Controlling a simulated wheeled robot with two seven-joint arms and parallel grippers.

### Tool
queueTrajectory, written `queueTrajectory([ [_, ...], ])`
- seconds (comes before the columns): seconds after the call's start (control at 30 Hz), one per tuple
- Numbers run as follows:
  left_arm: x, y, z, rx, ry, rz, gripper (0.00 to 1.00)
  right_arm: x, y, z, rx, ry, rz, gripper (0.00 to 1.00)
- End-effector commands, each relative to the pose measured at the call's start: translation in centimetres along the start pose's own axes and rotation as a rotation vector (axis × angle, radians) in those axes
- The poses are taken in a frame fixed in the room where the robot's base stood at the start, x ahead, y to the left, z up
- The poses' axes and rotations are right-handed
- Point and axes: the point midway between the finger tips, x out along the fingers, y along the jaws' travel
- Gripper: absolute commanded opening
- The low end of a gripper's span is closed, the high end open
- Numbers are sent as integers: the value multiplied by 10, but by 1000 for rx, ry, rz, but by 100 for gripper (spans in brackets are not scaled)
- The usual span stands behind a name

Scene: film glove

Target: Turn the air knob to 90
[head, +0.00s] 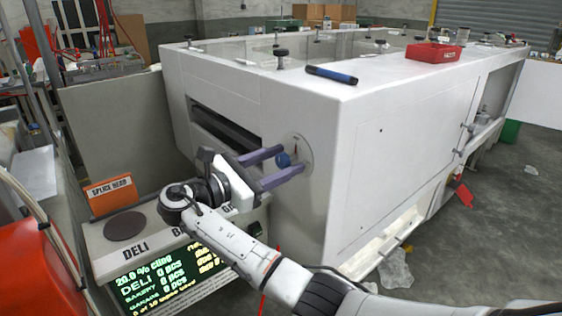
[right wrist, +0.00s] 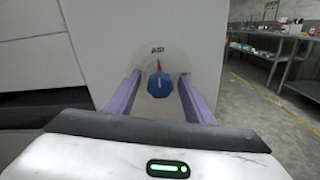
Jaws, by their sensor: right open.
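The blue air knob (head: 283,160) sits on a pale round dial plate (head: 299,150) on the white machine's near face. In the right wrist view the knob (right wrist: 160,84) is faceted, with the word AIR above it and a red pointer mark just over it. Any scale numbers are too small to read. My right gripper (head: 289,161) is open, its two purple fingers pointing at the dial. In the right wrist view the fingers (right wrist: 160,97) stand on either side of the knob, with gaps showing. My left gripper is not in view.
The large white machine (head: 400,120) fills the middle. A DELI scale with a green text display (head: 165,275) stands below my right arm. A blue-black marker (head: 331,75) and a red tray (head: 432,53) lie on the machine's top. Crumpled clear film (head: 395,270) lies on the floor.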

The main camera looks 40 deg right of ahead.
Motion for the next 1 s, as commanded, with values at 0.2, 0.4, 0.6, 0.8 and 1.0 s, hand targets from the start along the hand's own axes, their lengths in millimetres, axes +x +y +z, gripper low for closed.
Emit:
queueTrajectory([
  [0.2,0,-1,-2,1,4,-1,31,0,0,0,0,0,0,14],
  [0.4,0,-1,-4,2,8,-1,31,0,0,0,6,1,0,6],
  [0.6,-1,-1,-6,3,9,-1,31,-1,0,0,54,1,0,7],
  [0.8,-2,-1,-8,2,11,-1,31,-1,0,0,176,2,-1,7],
  [1.0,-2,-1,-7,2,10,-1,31,-1,0,0,356,3,-1,7],
])
